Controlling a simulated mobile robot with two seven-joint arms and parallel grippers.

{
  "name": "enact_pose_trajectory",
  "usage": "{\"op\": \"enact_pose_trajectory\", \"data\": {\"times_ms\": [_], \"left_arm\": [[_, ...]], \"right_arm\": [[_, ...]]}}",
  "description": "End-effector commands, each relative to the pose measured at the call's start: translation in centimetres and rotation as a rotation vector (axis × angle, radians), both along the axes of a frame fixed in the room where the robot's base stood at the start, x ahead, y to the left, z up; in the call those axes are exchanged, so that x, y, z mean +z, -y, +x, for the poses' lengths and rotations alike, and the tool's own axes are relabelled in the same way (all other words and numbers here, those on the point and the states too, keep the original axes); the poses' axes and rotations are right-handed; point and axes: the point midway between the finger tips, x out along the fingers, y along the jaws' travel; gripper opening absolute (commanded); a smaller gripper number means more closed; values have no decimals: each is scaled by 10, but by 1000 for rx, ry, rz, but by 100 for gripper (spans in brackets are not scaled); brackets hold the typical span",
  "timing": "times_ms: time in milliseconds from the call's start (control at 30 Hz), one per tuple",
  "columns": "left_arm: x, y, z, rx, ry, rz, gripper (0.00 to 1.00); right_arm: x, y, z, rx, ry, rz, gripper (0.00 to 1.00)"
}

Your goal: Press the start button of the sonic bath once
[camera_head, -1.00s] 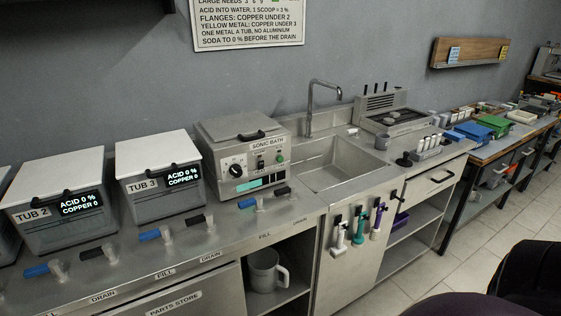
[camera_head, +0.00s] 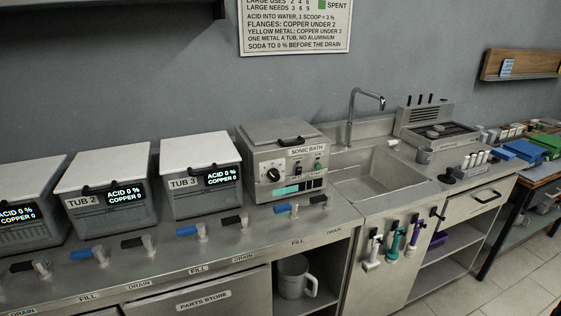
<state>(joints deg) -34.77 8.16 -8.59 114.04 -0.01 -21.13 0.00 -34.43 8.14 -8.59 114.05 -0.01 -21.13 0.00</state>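The sonic bath (camera_head: 285,160) is a grey metal box with its lid down, standing on the steel counter left of the sink. Its front panel carries a black dial (camera_head: 273,175), a lit cyan display (camera_head: 286,190), a small switch and a green button (camera_head: 318,167) at the upper right. The small lettering beside the controls is too small to read, so I cannot tell for certain which one is the start button. Neither of my grippers shows in the head view.
Tub 3 (camera_head: 204,197) and Tub 2 (camera_head: 108,213) stand left of the bath. Blue and black valve handles line the counter's front edge. The sink (camera_head: 380,177) with a tall tap (camera_head: 351,110) is to the right. Coloured tools hang on the cabinet front below it.

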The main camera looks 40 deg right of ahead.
Motion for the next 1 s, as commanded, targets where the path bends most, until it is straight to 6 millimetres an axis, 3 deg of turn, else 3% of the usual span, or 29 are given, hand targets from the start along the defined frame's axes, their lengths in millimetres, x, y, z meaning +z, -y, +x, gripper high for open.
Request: {"op": "enact_pose_trajectory", "data": {"times_ms": [1000], "left_arm": [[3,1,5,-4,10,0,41]], "right_arm": [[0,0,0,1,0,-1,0]]}}
